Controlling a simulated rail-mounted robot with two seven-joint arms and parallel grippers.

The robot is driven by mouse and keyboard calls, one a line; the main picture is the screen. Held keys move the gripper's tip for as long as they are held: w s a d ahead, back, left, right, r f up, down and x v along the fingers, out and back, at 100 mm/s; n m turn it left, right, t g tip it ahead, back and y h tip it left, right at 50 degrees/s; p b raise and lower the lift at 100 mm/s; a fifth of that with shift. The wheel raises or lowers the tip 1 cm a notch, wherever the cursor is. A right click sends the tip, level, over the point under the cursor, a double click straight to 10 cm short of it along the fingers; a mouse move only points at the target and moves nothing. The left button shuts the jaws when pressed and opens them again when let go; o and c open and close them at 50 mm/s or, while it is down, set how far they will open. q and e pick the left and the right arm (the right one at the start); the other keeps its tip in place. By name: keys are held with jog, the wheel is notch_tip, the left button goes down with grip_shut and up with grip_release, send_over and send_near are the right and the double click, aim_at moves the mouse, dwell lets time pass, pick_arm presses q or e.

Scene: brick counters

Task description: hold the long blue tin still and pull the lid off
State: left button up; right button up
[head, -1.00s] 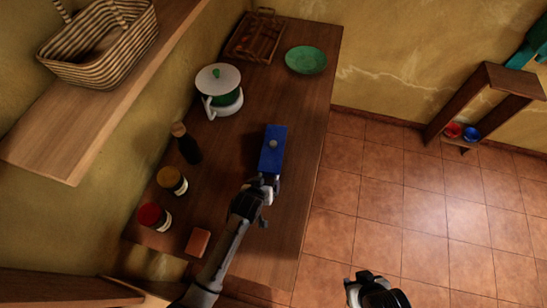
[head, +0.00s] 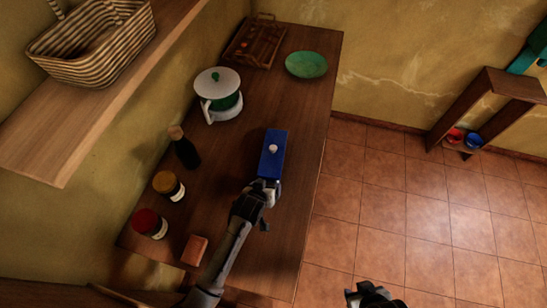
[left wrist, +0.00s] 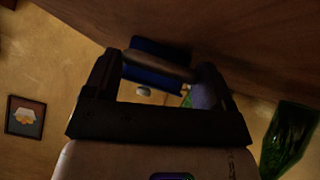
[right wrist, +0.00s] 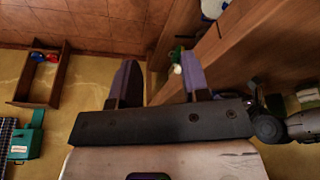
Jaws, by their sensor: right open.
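The long blue tin (head: 273,165) lies on the wooden counter, with a pale round knob (head: 272,148) on top of its lid. The lid sits on the tin. My left gripper (head: 270,186) is at the near end of the tin. My right gripper (head: 368,292) is off the counter, low in the head view, over the floor. In the right wrist view its fingers (right wrist: 160,78) are apart with nothing held.
On the counter stand a white-lidded pot (head: 218,82), a dark bottle (head: 184,148), two jars (head: 168,184) (head: 150,223), a reddish block (head: 194,250), a green bowl (head: 306,64) and a wooden tray (head: 250,45). The counter just right of the tin is clear.

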pick_arm(q)
jog(key=shift+c, duration=1.4)
pick_arm(e)
jog(key=shift+o, duration=0.8)
jog(key=shift+w, duration=0.15)
jog(key=w+a+r+n+t+y, duration=0.1)
jog(key=w+a+r+n+y, duration=0.25)
jog(key=w+a, duration=0.5)
jog(key=w+a+r+n+t+y, duration=0.1)
jog(key=w+a+r+n+y, duration=0.2)
jog(key=w+a, duration=0.6)
jog(key=w+a+r+n+t+y, duration=0.1)
jog(key=w+a+r+n+y, duration=0.15)
jog(key=w+a+r, duration=0.45)
jog(key=m+g+h, duration=0.3)
jog(key=m+h, duration=0.5)
send_over(273, 148)
notch_tip(273, 148, down, 6)
jog(key=shift+r, duration=0.2)
jog(key=shift+d+f, duration=0.1)
jog(key=shift+f, duration=4.55)
